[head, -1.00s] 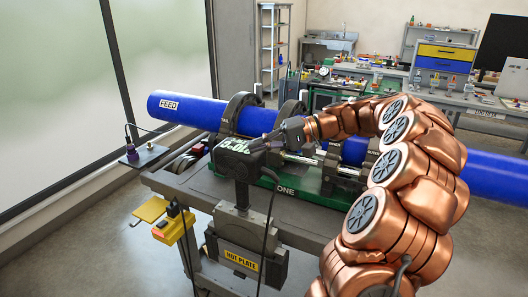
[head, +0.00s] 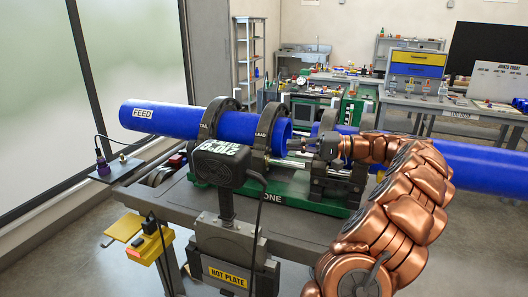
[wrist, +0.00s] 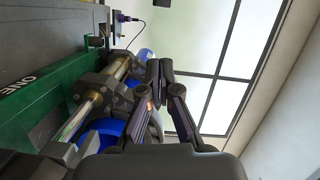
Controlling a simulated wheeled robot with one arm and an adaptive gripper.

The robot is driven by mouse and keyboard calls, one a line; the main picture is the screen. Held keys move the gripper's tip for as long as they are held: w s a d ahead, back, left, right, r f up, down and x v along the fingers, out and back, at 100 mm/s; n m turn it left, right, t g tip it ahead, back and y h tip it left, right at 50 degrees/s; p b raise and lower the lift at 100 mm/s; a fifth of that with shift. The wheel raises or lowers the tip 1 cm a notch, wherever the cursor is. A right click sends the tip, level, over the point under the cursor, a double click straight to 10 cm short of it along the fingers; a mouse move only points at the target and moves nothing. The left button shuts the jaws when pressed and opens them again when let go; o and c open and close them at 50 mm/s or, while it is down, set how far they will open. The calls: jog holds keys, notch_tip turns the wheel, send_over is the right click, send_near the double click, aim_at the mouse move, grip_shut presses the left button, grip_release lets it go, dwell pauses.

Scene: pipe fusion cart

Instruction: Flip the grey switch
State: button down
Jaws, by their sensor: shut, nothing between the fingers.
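I cannot pick out a grey switch for certain in either view. A yellow box (head: 150,247) with dark parts and a small red-orange patch on top hangs at the left of the cart; a switch on it is too small to make out. My gripper (head: 318,147) is over the clamp machine, near the gap in the blue pipe. It is well to the right of the yellow box. In the wrist view its fingers (wrist: 158,82) meet at the tips, with nothing between them.
The blue pipe (head: 170,120) runs through dark ring clamps (head: 217,116) on a green base (head: 290,194). A black unit (head: 220,164) stands in front, above the HOT PLATE block (head: 234,240). A small grey plate (head: 116,169) with a purple plug sits by the window. Floor is free at lower left.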

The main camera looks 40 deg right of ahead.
jog(key=w+a+f+p, duration=0.1)
jog(key=w+a+p, duration=0.2)
jog(key=a, duration=0.7)
jog(key=shift+w+a, duration=0.15)
jog(key=shift+w, duration=0.8)
